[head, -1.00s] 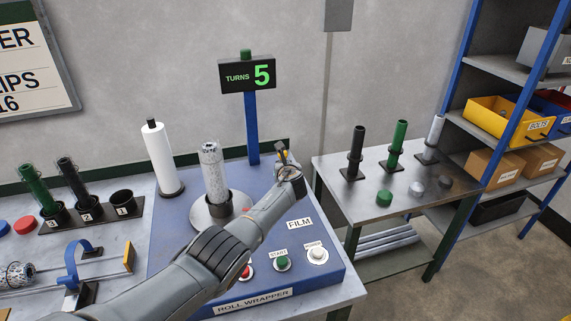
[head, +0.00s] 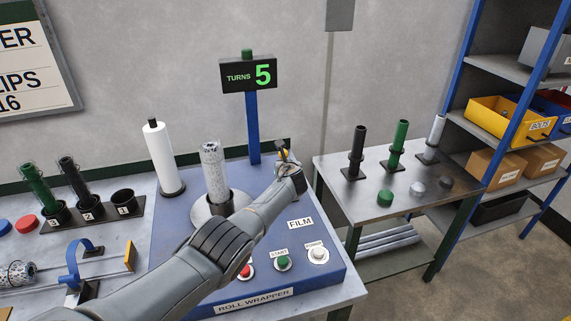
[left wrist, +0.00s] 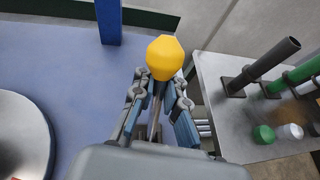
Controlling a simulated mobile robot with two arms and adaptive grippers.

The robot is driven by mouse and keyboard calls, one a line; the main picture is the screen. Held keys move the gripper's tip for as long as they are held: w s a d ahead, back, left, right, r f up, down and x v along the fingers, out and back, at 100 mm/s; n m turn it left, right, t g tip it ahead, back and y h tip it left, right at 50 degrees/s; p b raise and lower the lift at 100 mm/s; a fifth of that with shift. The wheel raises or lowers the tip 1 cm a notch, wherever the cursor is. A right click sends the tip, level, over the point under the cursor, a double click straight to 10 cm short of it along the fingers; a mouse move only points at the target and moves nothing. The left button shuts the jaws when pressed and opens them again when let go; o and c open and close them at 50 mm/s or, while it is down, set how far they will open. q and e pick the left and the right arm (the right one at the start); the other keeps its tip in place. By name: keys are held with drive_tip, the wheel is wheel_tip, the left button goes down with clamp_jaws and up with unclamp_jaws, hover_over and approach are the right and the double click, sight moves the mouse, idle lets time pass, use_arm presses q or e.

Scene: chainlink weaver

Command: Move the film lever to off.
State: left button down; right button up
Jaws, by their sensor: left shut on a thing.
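The film lever's yellow knob (left wrist: 165,58) stands up between my fingers in the left wrist view, with its thin metal shaft below it. My left gripper (left wrist: 159,100) is shut on the lever's shaft just below the knob; in the head view the gripper (head: 285,158) is at the back right of the blue roll wrapper (head: 325,275). The FILM label (head: 300,223) is in front of it. The lever's base is hidden. My right gripper is not in view.
A wrapped roll (head: 213,172) stands on the wrapper's turntable, beside a white film roll (head: 158,158). A blue post carries a sign (head: 248,75) reading TURNS 5. Red, green and white buttons line the front. A side table (head: 405,212) with several posts is at the right.

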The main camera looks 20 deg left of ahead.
use_arm(q)
drive_tip(key=shift+w+a+r, duration=0.2)
drive_tip(key=shift+a+r, duration=0.1)
drive_tip(key=shift+r, duration=0.3)
drive_tip(key=c, duration=1.2)
unclamp_jaws()
drive_tip(key=shift+a+f, duration=0.1)
drive_tip(key=shift+s, duration=0.2)
drive_tip(key=shift+s+d+f, duration=0.15)
drive_tip(key=shift+d+f, duration=0.05)
drive_tip(key=shift+d, duration=0.3)
drive_tip(key=shift+s+d+r, duration=0.2)
drive_tip(key=shift+s+r, duration=0.05)
drive_tip(key=shift+s, duration=0.25)
drive_tip(key=a+v, duration=0.1)
drive_tip(key=v, duration=0.9)
drive_tip(key=shift+s+r, duration=0.2)
drive_tip(key=shift+s, duration=0.05)
drive_tip(key=shift+d, duration=0.1)
